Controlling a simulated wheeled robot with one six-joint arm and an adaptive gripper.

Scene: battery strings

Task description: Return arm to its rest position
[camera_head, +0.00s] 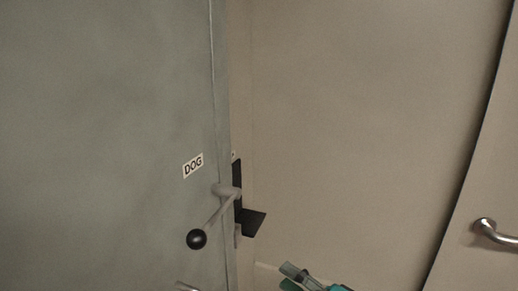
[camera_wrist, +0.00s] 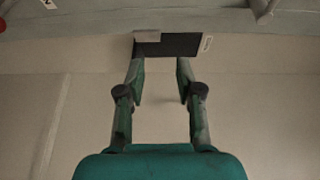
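My gripper (camera_wrist: 160,72) is green with dark joints. In the wrist view its two fingers stand apart with nothing between them. A dark plate (camera_wrist: 170,44) shows just beyond the fingertips; I cannot tell how far off it is. In the head view only a teal part of my gripper (camera_head: 290,271) shows at the bottom edge, below and right of the lever. The rest of my arm is out of view.
A beige wall (camera_head: 370,110) and a metal handle (camera_head: 495,233) are at right.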

